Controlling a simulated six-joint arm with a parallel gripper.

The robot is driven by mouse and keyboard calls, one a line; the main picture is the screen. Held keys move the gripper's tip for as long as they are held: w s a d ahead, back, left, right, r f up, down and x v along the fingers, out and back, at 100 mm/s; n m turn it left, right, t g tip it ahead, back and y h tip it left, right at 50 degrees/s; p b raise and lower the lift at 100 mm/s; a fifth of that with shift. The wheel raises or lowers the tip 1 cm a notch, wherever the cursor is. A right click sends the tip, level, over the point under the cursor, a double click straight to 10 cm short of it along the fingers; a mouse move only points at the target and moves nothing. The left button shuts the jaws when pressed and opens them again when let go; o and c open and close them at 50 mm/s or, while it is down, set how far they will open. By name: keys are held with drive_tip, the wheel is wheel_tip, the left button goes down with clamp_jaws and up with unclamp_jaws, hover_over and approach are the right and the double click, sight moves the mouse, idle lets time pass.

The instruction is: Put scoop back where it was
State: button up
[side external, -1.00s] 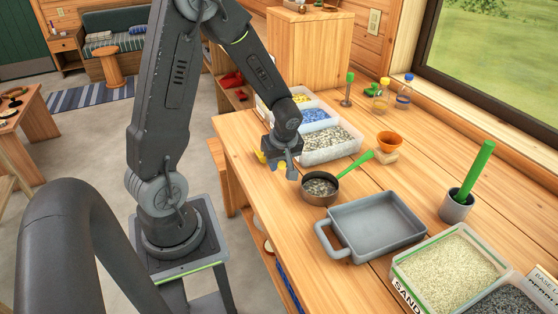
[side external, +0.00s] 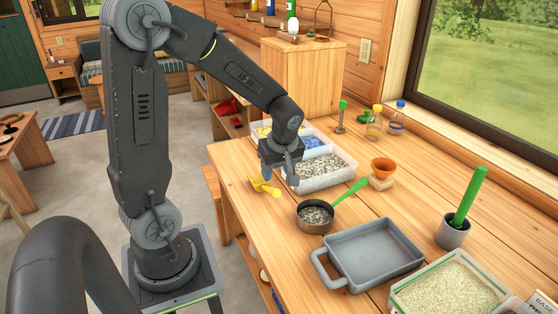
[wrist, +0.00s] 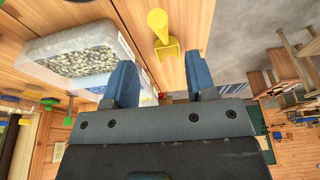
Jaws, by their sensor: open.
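A yellow scoop (side external: 265,187) lies on the wooden bench near its left edge, beside the clear bins. It also shows in the wrist view (wrist: 159,28), beyond the gap between my fingers. My gripper (side external: 280,174) is open and empty, above the bench and close to the scoop; the wrist view shows its two blue fingertips (wrist: 160,78) spread apart with nothing between them. A small metal pan (side external: 314,216) with a green handle holds gravel and stands to the right of the scoop.
Clear bins (side external: 325,172) of gravel and of blue and yellow pieces stand behind my gripper. A grey tray (side external: 372,252), a sand bin (side external: 445,290), a grey cup (side external: 454,232) with a green handle and an orange funnel (side external: 383,167) stand on the bench.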

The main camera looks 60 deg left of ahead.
drive_tip(key=s+d+r+m+t+h, duration=0.1)
drive_tip(key=s+d+r+m, duration=0.3)
drive_tip(key=m, duration=0.5)
drive_tip(key=s+d+r+m+t+h, duration=0.2)
drive_tip(key=s+d+r+m+t, duration=0.2)
drive_tip(key=d+r+m, duration=0.4)
drive_tip(key=s+d+m, duration=0.1)
drive_tip(key=d, duration=0.2)
drive_tip(key=shift+s+d+r+t, duration=0.25)
drive_tip(key=shift+r+t, duration=0.05)
